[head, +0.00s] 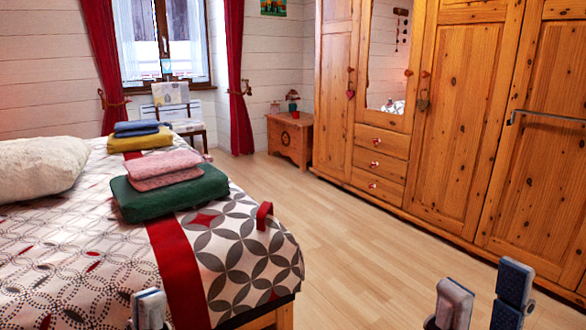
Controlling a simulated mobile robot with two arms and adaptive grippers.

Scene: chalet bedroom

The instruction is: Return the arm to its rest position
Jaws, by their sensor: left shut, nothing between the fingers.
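My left gripper (149,309) shows at the bottom edge, in front of the patterned bed cover. It is shut and nothing is seen in it; most of its arm is out of the picture. My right gripper (484,290) stands at the bottom right over the wooden floor. Its two grey and dark blue fingers point up and are apart, with nothing between them. The rest of the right arm is below the frame.
The bed (95,262) fills the left, with folded green (140,203), pink (165,168), yellow (140,138) and blue (136,127) cloths on it. A wooden wardrobe (460,130) lines the right. The floor (370,255) between is clear.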

